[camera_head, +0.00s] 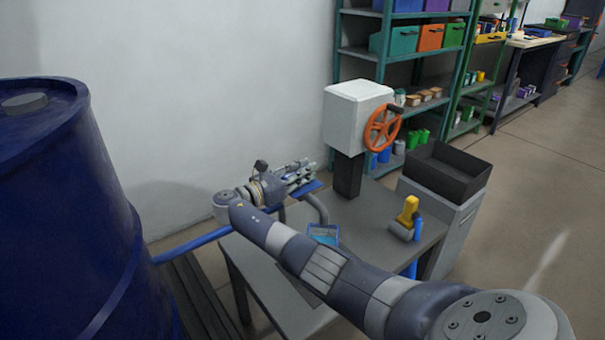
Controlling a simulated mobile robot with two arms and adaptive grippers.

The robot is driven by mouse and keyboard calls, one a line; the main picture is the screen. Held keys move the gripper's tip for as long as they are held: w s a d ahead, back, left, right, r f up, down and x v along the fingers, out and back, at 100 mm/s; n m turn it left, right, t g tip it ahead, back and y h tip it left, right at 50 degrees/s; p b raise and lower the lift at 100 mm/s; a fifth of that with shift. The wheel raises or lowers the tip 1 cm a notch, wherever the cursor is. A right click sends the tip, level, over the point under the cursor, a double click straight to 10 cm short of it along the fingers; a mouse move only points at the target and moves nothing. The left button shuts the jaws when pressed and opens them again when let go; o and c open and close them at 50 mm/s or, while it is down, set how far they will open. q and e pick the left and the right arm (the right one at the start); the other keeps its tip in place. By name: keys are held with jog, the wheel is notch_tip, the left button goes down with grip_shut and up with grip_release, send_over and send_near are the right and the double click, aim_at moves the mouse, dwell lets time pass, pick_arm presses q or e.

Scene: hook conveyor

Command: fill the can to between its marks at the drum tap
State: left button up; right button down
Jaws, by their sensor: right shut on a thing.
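The big blue drum (60,200) stands at the left. A blue pipe (195,243) runs from it to the tap above the table. A grey curved spout (318,207) bends down from the tap. A small can (323,236) with blue inside stands on the table below the spout, partly behind my right arm. Its marks and exact level are too small to read. My right gripper (303,172) is at the tap end of the pipe, shut on what seems to be the tap handle, which is mostly hidden. My left gripper is out of view.
The grey table (365,215) also bears a white box on a post (358,115) with an orange handwheel (381,130), and a yellow tool (407,211) at the right. A black tray (447,172) tops a grey cabinet. Shelves (400,50) stand behind; the right floor is clear.

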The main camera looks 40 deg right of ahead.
dwell(0.3)
jog(key=c, duration=1.5)
grip_release()
jog(key=shift+a, duration=0.1)
jog(key=a, duration=1.2)
jog(key=shift+w, duration=0.4)
jog(key=shift+d, duration=0.1)
